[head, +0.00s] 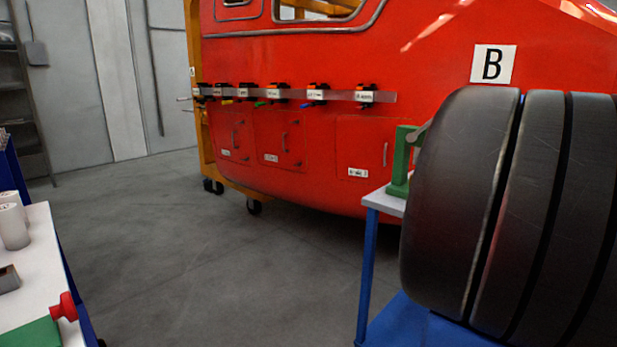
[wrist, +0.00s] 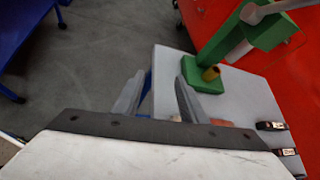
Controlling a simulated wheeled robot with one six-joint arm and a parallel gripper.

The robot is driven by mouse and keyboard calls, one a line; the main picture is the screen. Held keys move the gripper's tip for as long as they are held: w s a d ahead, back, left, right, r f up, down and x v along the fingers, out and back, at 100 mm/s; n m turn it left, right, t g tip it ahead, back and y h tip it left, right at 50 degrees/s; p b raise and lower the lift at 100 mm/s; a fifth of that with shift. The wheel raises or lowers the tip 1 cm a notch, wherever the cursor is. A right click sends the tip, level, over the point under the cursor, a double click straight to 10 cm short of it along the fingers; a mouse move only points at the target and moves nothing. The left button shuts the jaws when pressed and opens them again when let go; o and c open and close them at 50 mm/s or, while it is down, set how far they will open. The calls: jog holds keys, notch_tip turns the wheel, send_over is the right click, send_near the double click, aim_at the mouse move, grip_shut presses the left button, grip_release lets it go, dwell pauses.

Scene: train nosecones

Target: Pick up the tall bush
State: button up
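A small brass-coloured cylinder (wrist: 211,73) stands on the base of a green stand in the wrist view; it may be a bush, but I cannot tell whether it is the tall one. An orange-brown thing (wrist: 222,122) shows partly behind my gripper's body, too hidden to name. My gripper (wrist: 160,76) is open, with its two grey fingers apart and nothing visible between them. It is over the left edge of the grey-white table, left of the brass cylinder and apart from it. The cylinder does not show in the head view.
The green stand (wrist: 218,50) rises from the table (wrist: 172,62); it also shows in the head view (head: 402,160). Small black items (wrist: 271,126) lie at the table's right. A red train nosecone (head: 320,135) stands behind. Another table (head: 45,250) is at left, with clear floor between.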

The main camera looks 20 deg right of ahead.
jog(key=s+d+r+m+t+h, duration=0.25)
jog(key=d+r+m, duration=0.2)
jog(key=d, duration=0.55)
jog(key=shift+m+g+y, duration=0.25)
jog(key=shift+y, duration=0.1)
jog(key=x, duration=1.1)
jog(key=shift+w+f, duration=0.15)
jog(key=shift+f, duration=0.3)
jog(key=shift+d+x, duration=0.2)
jog(key=shift+x, duration=1.25)
jog(key=shift+d+x, duration=0.15)
jog(key=shift+x, duration=1.3)
jog(key=shift+r, duration=0.1)
jog(key=shift+c, duration=0.3)
grip_shut()
